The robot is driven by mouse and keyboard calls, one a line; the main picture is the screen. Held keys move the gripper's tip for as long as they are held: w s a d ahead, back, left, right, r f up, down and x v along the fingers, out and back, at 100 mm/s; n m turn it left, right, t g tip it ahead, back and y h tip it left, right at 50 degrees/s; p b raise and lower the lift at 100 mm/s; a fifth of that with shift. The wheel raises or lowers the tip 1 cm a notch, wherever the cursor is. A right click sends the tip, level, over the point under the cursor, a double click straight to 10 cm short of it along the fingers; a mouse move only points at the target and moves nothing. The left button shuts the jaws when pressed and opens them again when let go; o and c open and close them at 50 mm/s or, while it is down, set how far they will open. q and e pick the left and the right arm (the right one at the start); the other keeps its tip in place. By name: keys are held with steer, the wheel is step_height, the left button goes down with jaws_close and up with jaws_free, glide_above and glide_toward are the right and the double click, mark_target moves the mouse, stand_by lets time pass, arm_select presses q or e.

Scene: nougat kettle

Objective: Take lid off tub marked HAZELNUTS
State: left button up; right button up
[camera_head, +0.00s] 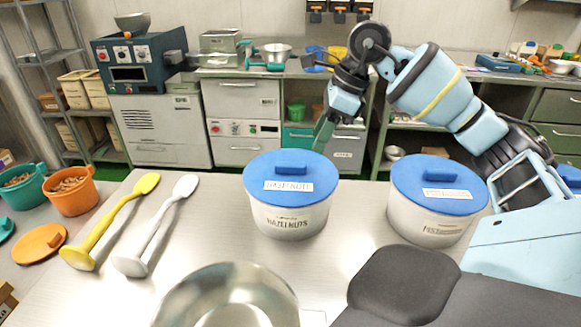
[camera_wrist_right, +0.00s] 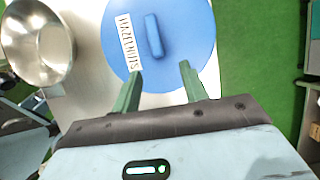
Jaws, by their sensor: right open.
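The tub marked HAZELNUTS (camera_head: 288,222) is white and stands upright on the metal table. Its round blue lid (camera_head: 262,176) is on it, with a raised blue handle (camera_head: 291,168) and a HAZELNUTS label. In the right wrist view the lid (camera_wrist_right: 187,40) and its bar handle (camera_wrist_right: 153,36) lie just beyond the fingertips. My right gripper (camera_head: 323,134) is above and behind the lid, with green fingers pointing down. In the right wrist view its fingers (camera_wrist_right: 161,72) are apart with nothing between them. My left gripper is in neither view.
A second white tub (camera_head: 424,228) with a blue lid (camera_head: 437,181) stands to the right; its label is hard to read. A steel bowl (camera_head: 230,290) is in front. A yellow spatula (camera_head: 110,222) and a white one (camera_head: 160,226) lie left.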

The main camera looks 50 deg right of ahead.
mark_target(299, 164)
steer(key=shift+a, duration=0.1)
steer(key=shift+a+f, duration=0.1)
steer(key=shift+f, duration=0.2)
steer(key=shift+x, duration=0.8)
steer(key=shift+w+a+f, duration=0.3)
steer(key=shift+w+f, duration=0.05)
steer(key=shift+f, duration=0.25)
steer(key=shift+w+a+f, duration=0.35)
steer(key=shift+f, duration=0.25)
steer(key=shift+w+a+f, duration=0.3)
steer(key=shift+w+f, duration=0.05)
steer(key=shift+f, duration=0.25)
steer(key=shift+w+a+f, duration=0.1)
steer(key=shift+f, duration=0.4)
jaws_close()
